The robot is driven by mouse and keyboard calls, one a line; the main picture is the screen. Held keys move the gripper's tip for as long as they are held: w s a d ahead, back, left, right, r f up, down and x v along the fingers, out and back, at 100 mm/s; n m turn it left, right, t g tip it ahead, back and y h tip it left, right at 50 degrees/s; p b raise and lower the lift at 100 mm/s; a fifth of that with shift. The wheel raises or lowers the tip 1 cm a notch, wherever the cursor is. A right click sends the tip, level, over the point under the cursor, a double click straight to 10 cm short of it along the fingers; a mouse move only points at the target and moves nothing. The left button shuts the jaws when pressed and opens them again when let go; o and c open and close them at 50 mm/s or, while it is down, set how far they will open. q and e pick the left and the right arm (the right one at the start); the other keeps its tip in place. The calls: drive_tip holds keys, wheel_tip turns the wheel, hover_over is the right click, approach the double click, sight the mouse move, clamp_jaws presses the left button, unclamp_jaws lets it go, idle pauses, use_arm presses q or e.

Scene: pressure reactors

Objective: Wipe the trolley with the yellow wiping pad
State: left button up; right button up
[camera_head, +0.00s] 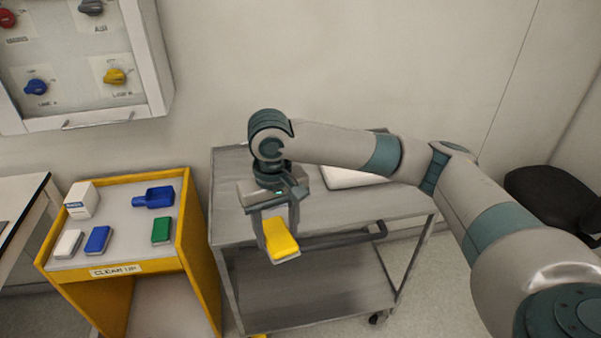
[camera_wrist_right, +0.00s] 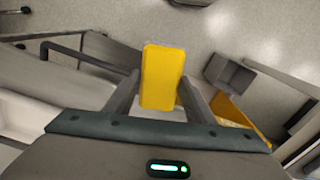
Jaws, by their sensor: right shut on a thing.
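The yellow wiping pad (camera_head: 281,241) is held between the fingers of my right gripper (camera_head: 278,226), which is shut on it. The pad also shows in the right wrist view (camera_wrist_right: 162,78), between the two fingers (camera_wrist_right: 160,100). The grey trolley (camera_head: 325,211) has an upper and a lower shelf. In the head view the pad appears over the trolley's front left part; I cannot tell whether it touches the top. A white object (camera_head: 350,178) lies on the top shelf, partly hidden behind my right arm. My left gripper is not in view.
A yellow clean-up cart (camera_head: 190,250) stands left of the trolley. It holds a white pad (camera_head: 68,244), a blue pad (camera_head: 98,240), a green pad (camera_head: 161,230), a blue scoop (camera_head: 155,197) and a white box (camera_head: 81,200). A black chair (camera_head: 555,197) stands at the right.

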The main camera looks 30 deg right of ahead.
drive_tip(key=w+d+r+m+p, duration=0.1)
drive_tip(key=w+d+p, duration=0.2)
drive_tip(key=w, duration=0.5)
drive_tip(key=w+d+r+m+p, duration=0.15)
drive_tip(key=w+p, duration=0.25)
drive_tip(key=w, duration=0.5)
drive_tip(key=w+d+f+m+p, duration=0.1)
drive_tip(key=w+d+f+p, duration=0.1)
drive_tip(key=d+f+p, duration=0.3)
drive_tip(key=d+f, duration=0.3)
drive_tip(key=d, duration=0.3)
drive_tip(key=shift+d+f+p, duration=0.15)
drive_tip(key=shift+d+p, duration=0.1)
drive_tip(key=shift+p, duration=0.15)
drive_tip(key=shift+w+f, duration=0.1)
